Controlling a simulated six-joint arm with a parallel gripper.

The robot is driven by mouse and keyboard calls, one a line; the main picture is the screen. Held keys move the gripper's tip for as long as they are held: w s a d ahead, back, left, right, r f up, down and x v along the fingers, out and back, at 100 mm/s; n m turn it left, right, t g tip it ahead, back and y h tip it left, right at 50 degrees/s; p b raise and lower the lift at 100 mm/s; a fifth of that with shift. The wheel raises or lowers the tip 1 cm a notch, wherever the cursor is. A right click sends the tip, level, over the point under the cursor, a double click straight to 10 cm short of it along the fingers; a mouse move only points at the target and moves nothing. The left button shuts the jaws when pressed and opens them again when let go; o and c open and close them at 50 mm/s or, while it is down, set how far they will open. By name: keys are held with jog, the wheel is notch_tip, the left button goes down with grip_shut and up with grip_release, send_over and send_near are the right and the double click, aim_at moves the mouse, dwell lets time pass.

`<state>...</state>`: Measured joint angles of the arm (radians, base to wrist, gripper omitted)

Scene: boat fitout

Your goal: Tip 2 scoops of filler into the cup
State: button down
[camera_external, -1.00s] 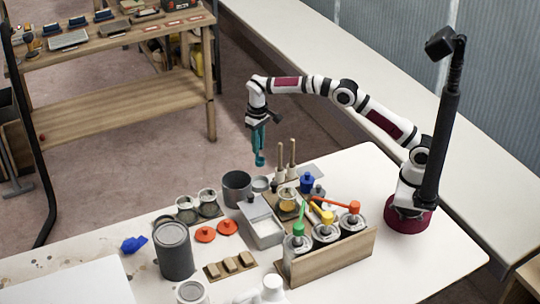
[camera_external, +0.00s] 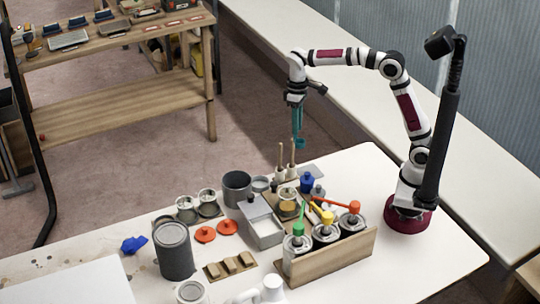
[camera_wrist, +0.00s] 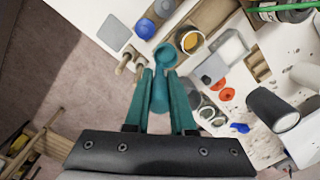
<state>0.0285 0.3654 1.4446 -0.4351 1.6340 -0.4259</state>
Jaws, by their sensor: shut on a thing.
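My gripper (camera_external: 297,98) is shut on a teal scoop (camera_external: 298,125), held up in the air beyond the far edge of the table. In the wrist view the scoop's handle (camera_wrist: 160,93) lies between the fingers and its round bowl (camera_wrist: 165,56) points away from me. I cannot tell whether the bowl holds anything. An open grey box with pale filler (camera_external: 266,228) stands mid-table; it also shows in the wrist view (camera_wrist: 232,47). A round cup with amber contents (camera_external: 288,207) stands behind the tins; it also shows in the wrist view (camera_wrist: 190,42).
Two upright wooden-handled tools (camera_external: 286,160) stand near the far table edge. A wooden rack (camera_external: 330,255) holds tins with coloured handles. A dark pot (camera_external: 237,188), orange lids (camera_external: 216,231) and a tall grey can (camera_external: 173,250) stand left. The air around the scoop is clear.

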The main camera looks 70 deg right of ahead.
aim_at(304, 142)
jog(key=s, duration=0.1)
jog(key=s+a, duration=0.1)
jog(key=shift+s+a+r, duration=0.3)
jog(key=shift+s+r, duration=0.05)
jog(key=shift+s, duration=0.05)
jog(key=w+a+f+m, duration=0.1)
jog(key=w+a+f, duration=0.1)
jog(key=a+f, duration=0.35)
jog(key=w+a+f+m+y, duration=0.1)
jog(key=w+a+f, duration=0.1)
jog(key=a, duration=0.6)
jog(key=w+a+f+m, duration=0.1)
jog(key=w+a+f, duration=0.1)
jog(key=a+f, duration=0.35)
jog(key=shift+a+f, duration=0.15)
jog(key=shift+f, duration=1.2)
jog(key=shift+a+f, duration=0.2)
jog(key=shift+f, duration=1.2)
jog(key=shift+a+f, duration=0.15)
jog(key=shift+f, duration=1.2)
notch_tip(304, 142, up, 9)
jog(key=shift+f, duration=0.2)
